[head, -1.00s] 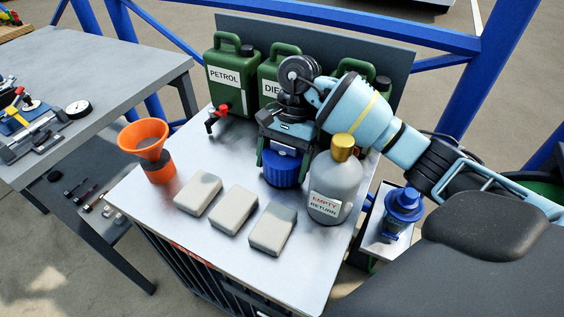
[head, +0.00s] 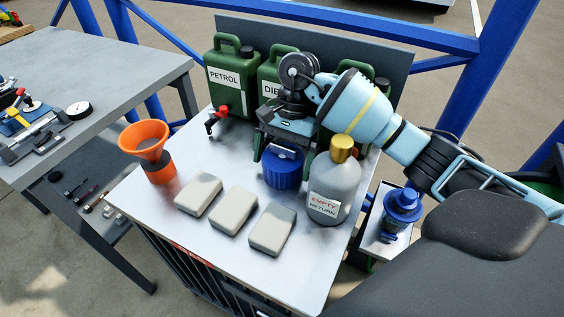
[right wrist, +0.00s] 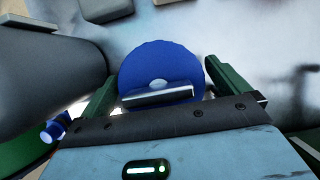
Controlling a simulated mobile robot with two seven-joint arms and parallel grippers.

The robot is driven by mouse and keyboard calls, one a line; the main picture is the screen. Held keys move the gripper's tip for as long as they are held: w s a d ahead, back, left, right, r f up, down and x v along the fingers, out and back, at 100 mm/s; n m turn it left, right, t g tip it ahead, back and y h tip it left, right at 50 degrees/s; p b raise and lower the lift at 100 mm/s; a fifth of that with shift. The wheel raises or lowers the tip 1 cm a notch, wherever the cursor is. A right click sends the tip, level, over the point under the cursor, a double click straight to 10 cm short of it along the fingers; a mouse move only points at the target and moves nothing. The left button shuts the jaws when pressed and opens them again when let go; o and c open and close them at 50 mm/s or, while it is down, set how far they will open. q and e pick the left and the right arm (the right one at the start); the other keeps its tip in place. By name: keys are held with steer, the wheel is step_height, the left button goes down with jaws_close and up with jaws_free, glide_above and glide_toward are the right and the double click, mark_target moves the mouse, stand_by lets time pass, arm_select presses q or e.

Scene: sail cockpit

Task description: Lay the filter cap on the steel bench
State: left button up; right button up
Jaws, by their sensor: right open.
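The blue filter cap (head: 284,168) rests on the steel bench (head: 232,165), behind the row of grey blocks and left of the grey bottle. My right gripper (head: 278,152) is open just above and behind the cap, its green fingers apart. In the right wrist view the cap (right wrist: 160,72) lies beyond and between the fingers of the gripper (right wrist: 180,90), with a light spot and a bar-like piece on its top. The fingers do not appear closed on it. My left gripper is not in view.
A grey bottle (head: 334,187) labelled EMPTY RETURN stands close to the cap's right. Several grey blocks (head: 233,211) lie in front. Green cans (head: 232,80) stand behind, and an orange funnel (head: 147,140) is at the left. The bench's front right is bare.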

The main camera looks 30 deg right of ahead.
steer(key=p+v, duration=0.2)
steer(key=v, duration=0.7)
steer(key=shift+r+p, duration=0.35)
steer(key=shift+p, duration=0.05)
steer(key=shift+w+d+r, duration=0.1)
steer(key=shift+d+r, duration=0.1)
steer(key=shift+r, duration=0.2)
